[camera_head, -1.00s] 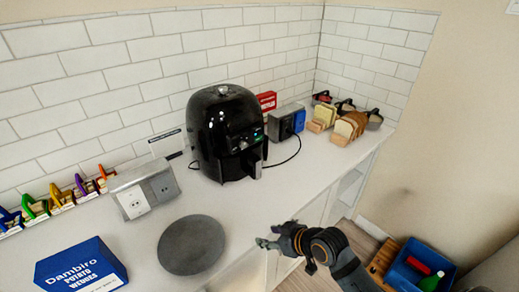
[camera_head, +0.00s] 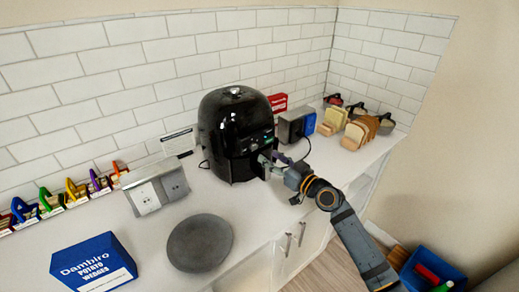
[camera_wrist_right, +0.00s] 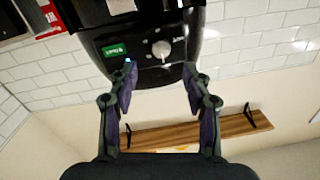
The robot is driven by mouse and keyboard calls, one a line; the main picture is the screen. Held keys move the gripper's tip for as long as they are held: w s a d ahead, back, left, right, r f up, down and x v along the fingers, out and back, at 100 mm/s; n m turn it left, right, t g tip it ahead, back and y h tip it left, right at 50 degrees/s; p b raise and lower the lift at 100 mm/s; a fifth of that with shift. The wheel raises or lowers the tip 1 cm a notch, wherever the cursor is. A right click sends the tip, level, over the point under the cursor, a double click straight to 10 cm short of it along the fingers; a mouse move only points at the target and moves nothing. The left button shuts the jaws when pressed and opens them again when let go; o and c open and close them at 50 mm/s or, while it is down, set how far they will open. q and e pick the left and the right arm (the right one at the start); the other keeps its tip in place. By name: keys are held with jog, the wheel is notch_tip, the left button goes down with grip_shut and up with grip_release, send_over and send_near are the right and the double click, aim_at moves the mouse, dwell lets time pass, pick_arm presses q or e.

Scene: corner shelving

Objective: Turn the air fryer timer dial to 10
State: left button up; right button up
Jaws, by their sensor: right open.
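The black air fryer (camera_head: 226,125) stands upright on the counter against the tiled wall. Its control panel (camera_head: 257,140) faces right in the head view. In the right wrist view the air fryer (camera_wrist_right: 145,75) fills the top, with a round grey dial (camera_wrist_right: 161,48) beside a green label (camera_wrist_right: 114,50). My right gripper (camera_head: 267,160) is at the fryer's front, near the panel. In the wrist view the right gripper (camera_wrist_right: 159,74) is open and empty, its fingers either side of the dial's line. I cannot tell whether they touch the fryer. The dial's numbers are unreadable. My left gripper is out of view.
A grey toaster (camera_head: 297,125) and bread slices (camera_head: 360,131) stand right of the fryer. A socket box (camera_head: 157,188), a dark round plate (camera_head: 200,243) and a blue potato wedges box (camera_head: 93,266) are to the left. A blue crate (camera_head: 433,270) is below right.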

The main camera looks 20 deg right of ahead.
aim_at(255, 147)
jog(key=p+x, duration=0.1)
jog(key=x, duration=0.5)
jog(key=shift+w+a, duration=0.1)
grip_shut()
